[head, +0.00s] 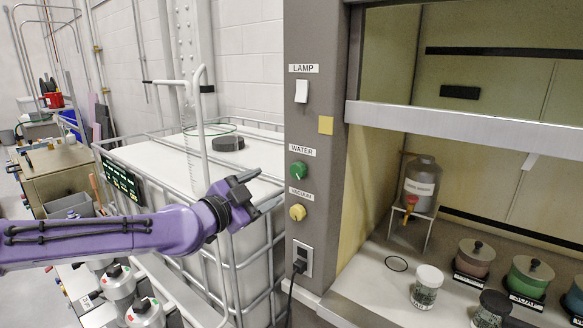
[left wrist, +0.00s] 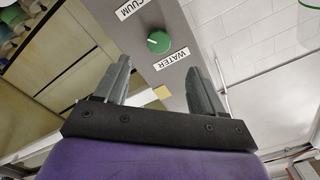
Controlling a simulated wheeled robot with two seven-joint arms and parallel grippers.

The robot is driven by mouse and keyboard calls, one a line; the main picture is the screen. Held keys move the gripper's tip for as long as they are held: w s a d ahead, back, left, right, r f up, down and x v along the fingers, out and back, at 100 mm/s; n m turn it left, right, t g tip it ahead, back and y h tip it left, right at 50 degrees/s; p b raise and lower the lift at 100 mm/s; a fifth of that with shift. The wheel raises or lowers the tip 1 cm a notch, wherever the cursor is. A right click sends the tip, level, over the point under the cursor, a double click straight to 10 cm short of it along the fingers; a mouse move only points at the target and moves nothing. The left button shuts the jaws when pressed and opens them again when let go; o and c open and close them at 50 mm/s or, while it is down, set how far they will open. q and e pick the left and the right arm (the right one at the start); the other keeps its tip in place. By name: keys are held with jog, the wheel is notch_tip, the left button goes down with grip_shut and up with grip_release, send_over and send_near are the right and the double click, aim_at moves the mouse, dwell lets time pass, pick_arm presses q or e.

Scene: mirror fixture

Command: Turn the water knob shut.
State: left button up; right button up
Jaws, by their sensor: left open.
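The green water knob (head: 299,170) sits on the grey panel post, just below the WATER label (head: 302,150). It also shows in the left wrist view (left wrist: 158,42), beyond and roughly between my fingertips, with a pale line on its face. My left gripper (head: 269,186) is open and empty, to the left of the knob and apart from it. In the left wrist view its two fingers (left wrist: 158,66) are spread and point toward the panel. My right gripper is not in view.
The yellow vacuum knob (head: 297,212) is just below the green one, with an outlet and plug (head: 301,260) lower down. A lamp switch (head: 301,91) is above. A caged white tank (head: 235,160) stands behind my left arm. The fume hood holds a bottle and several jars.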

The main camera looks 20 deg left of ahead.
aim_at(295, 173)
pick_arm(q)
jog(key=b+x, duration=0.1)
jog(key=x, duration=0.8)
jog(key=shift+w+d, duration=0.2)
jog(key=shift+w, duration=0.45)
jog(key=shift+w+d+f, duration=0.1)
jog(key=shift+d, duration=0.05)
jog(key=c, duration=1.1)
